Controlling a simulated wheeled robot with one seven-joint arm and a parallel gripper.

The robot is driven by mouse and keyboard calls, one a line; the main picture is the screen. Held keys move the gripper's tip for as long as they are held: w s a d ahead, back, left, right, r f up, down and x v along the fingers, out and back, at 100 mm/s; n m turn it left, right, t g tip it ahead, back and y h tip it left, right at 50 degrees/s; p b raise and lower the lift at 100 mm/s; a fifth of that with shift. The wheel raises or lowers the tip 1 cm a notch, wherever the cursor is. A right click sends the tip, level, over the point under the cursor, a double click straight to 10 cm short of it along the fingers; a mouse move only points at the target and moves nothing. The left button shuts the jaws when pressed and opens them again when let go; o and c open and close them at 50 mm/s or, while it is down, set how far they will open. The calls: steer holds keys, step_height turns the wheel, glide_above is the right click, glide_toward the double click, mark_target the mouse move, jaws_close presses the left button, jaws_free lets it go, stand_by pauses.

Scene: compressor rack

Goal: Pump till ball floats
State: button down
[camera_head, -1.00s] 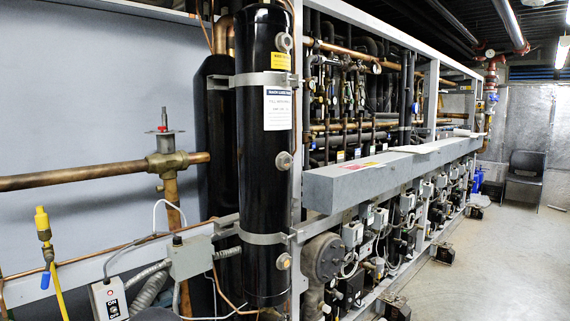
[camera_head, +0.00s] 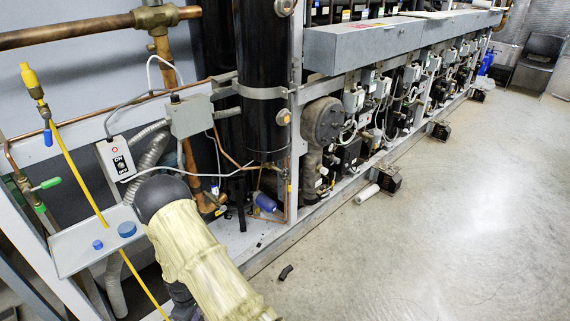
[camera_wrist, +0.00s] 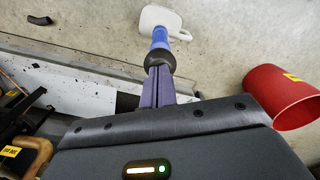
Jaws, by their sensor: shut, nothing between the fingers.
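My gripper (camera_wrist: 158,87) shows in the wrist view with its bluish-grey fingers shut together and empty. Just beyond the fingertips, in line with them, is a blue cylinder (camera_wrist: 160,38) with a dark end; I cannot tell whether the tips touch it. A blue item (camera_head: 265,202) lies at the vessel's foot. My gripper does not show clearly in the head view.
A grey shelf (camera_head: 72,250) with blue caps, a yellow hose (camera_head: 80,180) and an ON/OFF switch box (camera_head: 115,158) are at left. Open floor is at right.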

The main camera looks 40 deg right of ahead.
steer(key=shift+f+b, duration=0.5)
steer(key=shift+f, duration=0.7)
step_height(320, 180, up, 10)
steer(key=p, duration=0.8)
steer(key=shift+f, duration=0.15)
steer(key=shift+f+b, duration=3.1)
steer(key=shift+f, duration=1.7)
steer(key=shift+r, duration=0.15)
step_height(320, 180, up, 9)
steer(key=p, duration=0.7)
steer(key=shift+r+p, duration=0.2)
steer(key=shift+p, duration=0.2)
